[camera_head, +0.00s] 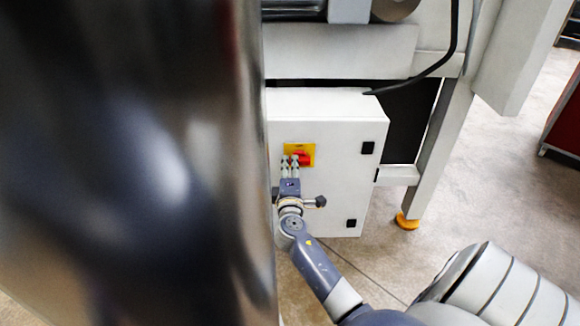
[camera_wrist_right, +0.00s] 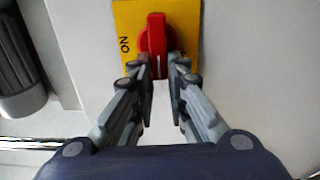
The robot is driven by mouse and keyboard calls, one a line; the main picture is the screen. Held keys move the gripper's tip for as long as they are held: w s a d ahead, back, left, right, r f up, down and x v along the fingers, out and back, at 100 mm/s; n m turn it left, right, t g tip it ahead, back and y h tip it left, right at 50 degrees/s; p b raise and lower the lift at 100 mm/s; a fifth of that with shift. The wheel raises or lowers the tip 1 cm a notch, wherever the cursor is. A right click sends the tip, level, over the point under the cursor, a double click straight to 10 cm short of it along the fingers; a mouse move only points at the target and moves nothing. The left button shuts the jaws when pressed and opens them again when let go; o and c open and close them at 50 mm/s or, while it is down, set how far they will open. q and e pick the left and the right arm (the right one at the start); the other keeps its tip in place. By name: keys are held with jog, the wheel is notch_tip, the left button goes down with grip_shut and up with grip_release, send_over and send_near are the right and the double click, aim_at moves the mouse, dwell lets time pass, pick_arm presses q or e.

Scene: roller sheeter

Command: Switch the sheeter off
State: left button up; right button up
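The sheeter's white control box (camera_head: 340,130) has a yellow switch plate (camera_head: 291,149) with a red rotary knob (camera_head: 303,158) on its front. In the right wrist view the red knob (camera_wrist_right: 157,32) sits on the yellow plate (camera_wrist_right: 128,18), with its handle upright in the picture and a white mark at its lower end. The letters ON are printed at the plate's left. My right gripper (camera_wrist_right: 159,68) has its fingertips close on both sides of the knob's lower end and appears shut on it. It also shows in the head view (camera_head: 290,162). My left gripper is not in view.
A large blurred shiny shape (camera_head: 130,160) hides the left of the head view. A black cable (camera_head: 435,66) hangs above the box. A white machine leg (camera_head: 435,150) with an orange foot (camera_head: 407,221) stands right of it.

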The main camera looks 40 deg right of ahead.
jog(key=o, duration=0.3)
jog(key=shift+a, duration=0.1)
jog(key=v, duration=1.2)
jog(key=shift+f, duration=0.1)
dwell(0.4)
